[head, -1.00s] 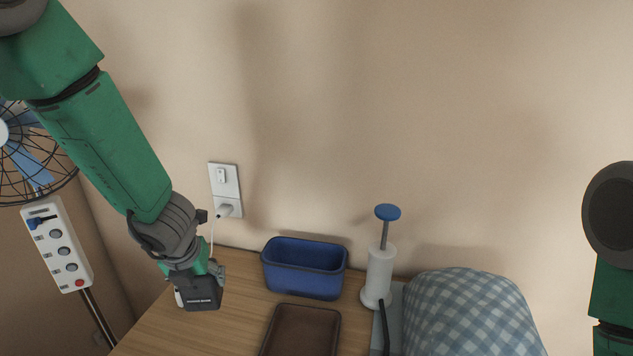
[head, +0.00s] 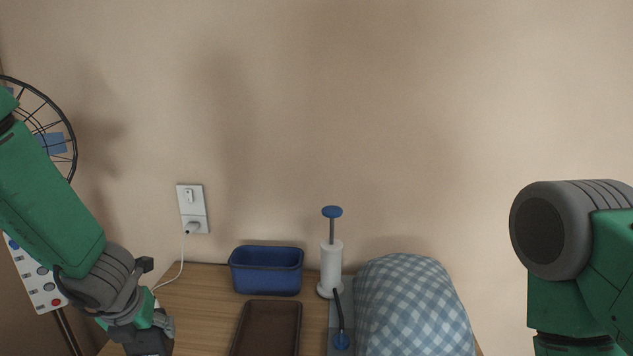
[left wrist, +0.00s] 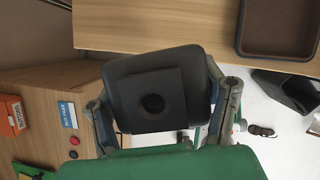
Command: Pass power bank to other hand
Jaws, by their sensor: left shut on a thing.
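My left gripper (head: 150,330) is at the bottom left of the head view, by the left side of the wooden table. In the left wrist view it (left wrist: 160,95) is shut on a dark grey, rounded block, which I take for the power bank (left wrist: 125,90). The block has a black square with a round hole on its face, and a finger presses on each side. In the head view the dark block (head: 152,346) is cut off by the lower edge. My right gripper is out of view; only upper parts of my right arm show.
The wooden table (head: 190,315) carries a blue bin (head: 265,280), a brown tray (head: 265,335), a white pump bottle (head: 331,265) and a blue checked bundle (head: 415,305). A wooden cabinet (left wrist: 45,85) shows in the wrist view.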

